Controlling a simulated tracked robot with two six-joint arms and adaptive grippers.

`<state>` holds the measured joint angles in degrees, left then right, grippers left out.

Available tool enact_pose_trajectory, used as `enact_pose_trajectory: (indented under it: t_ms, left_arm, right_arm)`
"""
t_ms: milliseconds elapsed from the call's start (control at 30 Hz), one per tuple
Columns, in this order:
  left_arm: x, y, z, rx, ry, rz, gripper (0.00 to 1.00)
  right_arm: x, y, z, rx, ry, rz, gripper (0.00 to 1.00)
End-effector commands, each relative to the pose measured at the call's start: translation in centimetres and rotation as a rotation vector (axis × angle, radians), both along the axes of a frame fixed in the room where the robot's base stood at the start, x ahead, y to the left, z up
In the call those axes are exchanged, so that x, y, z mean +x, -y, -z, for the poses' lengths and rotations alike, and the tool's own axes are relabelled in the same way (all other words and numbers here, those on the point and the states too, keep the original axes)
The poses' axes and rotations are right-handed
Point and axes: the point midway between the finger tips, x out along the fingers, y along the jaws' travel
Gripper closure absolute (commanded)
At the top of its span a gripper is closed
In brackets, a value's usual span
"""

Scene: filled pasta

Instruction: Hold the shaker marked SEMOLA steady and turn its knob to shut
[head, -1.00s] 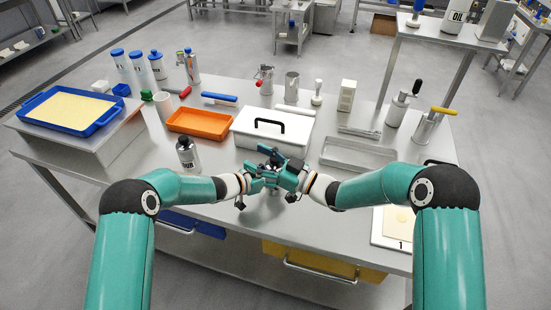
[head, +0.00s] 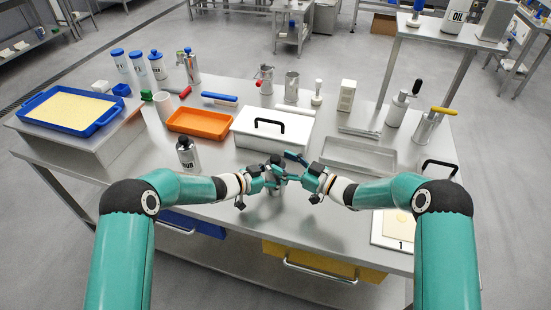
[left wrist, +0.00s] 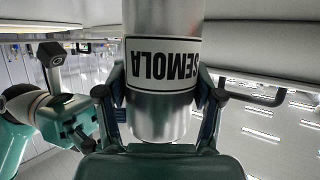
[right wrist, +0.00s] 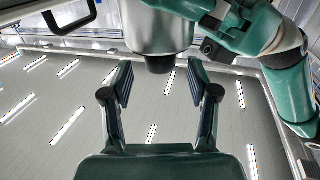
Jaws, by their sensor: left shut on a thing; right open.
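The SEMOLA shaker (left wrist: 162,25) is a silver metal cylinder with a white label, its lettering upside down in the left wrist view. My left gripper (head: 268,178) is shut around its body, one finger on each side. In the head view the shaker (head: 277,166) is small and partly hidden by the grippers. The right wrist view shows its metal body (right wrist: 153,32) and a dark knob (right wrist: 160,65) at its end. My right gripper (right wrist: 160,75) is open and empty, with the knob in line with the gap between its fingers. The knob's setting cannot be read.
A white box with a black handle (head: 272,132) stands just behind the grippers. A grey tray (head: 357,155) lies to the right and an orange tray (head: 199,122) to the left. A dark-topped bottle (head: 187,156) stands left. The front middle of the table is clear.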

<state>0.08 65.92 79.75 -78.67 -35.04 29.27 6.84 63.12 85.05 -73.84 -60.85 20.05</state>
Motion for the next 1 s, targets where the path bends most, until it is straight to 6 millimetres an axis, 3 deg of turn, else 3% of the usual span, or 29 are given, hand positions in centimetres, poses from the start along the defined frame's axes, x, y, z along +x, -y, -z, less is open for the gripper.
enact_pose_trajectory:
  t_ms: [200,567,933,1000]
  left_arm:
    - [0.0,0.0,-0.1,-0.001,0.002,-0.001,0.83]
    - [0.0,0.0,-0.1,-0.001,0.002,0.0,0.83]
    - [0.0,0.0,-0.1,-0.001,0.002,0.0,0.83]
    - [0.0,0.0,-0.1,-0.001,0.002,0.0,0.83]
  right_arm:
    - [1.5,-2.3,0.0,-0.001,-0.001,0.0,0.4]
    - [1.9,-2.8,0.0,-0.001,-0.001,0.001,0.4]
    - [1.9,-2.8,0.0,-0.001,-0.001,0.001,0.99]
    - [1.9,-2.8,0.0,-0.001,-0.001,0.001,1.0]
